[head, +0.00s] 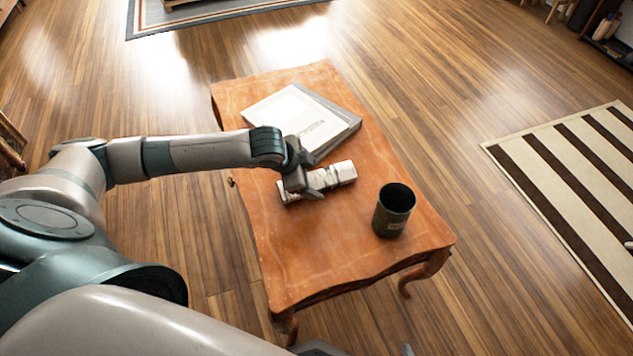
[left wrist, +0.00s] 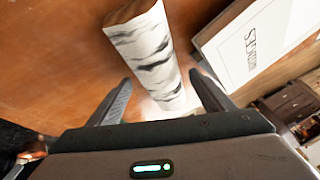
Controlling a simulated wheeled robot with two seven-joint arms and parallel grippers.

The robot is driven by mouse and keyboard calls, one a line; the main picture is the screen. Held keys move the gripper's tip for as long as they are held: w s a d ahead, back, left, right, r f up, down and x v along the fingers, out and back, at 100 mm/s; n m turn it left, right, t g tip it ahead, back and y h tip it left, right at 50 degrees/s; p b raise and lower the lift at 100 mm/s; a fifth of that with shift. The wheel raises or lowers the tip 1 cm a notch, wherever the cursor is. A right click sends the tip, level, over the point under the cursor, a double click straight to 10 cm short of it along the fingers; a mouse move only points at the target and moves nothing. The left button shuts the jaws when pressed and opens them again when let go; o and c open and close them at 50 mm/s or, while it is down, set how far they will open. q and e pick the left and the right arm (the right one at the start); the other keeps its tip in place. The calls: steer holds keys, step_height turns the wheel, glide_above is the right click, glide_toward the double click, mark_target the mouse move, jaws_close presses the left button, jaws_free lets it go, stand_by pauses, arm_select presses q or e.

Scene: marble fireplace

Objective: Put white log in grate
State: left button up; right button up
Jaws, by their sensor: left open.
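The white log (head: 337,174), pale with dark bark marks, lies on the orange wooden table (head: 300,255). In the left wrist view the log (left wrist: 150,55) runs between the two open fingers of my left gripper (left wrist: 165,95). In the head view my left gripper (head: 305,190) is at the log, over its left-middle part, and hides some of it. The jaws are open, one finger on each side; I cannot tell whether they touch the log. My right gripper does not show clearly. No grate is recognisable in these frames.
A white book (head: 297,118) lies on a grey one behind the log; it also shows in the left wrist view (left wrist: 260,40). A dark cup (head: 393,211) stands right of the log. The table's front part is bare. A striped rug (head: 570,180) lies on the floor at right.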

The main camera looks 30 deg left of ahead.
arm_select(q)
steer(key=shift+w+d+f, duration=0.1)
steer(key=shift+w+f, duration=0.2)
steer(key=shift+f, duration=0.3)
steer(key=shift+c, duration=0.9)
steer(key=c, duration=1.5)
steer(key=shift+o, duration=0.2)
steer(key=shift+r, duration=0.1)
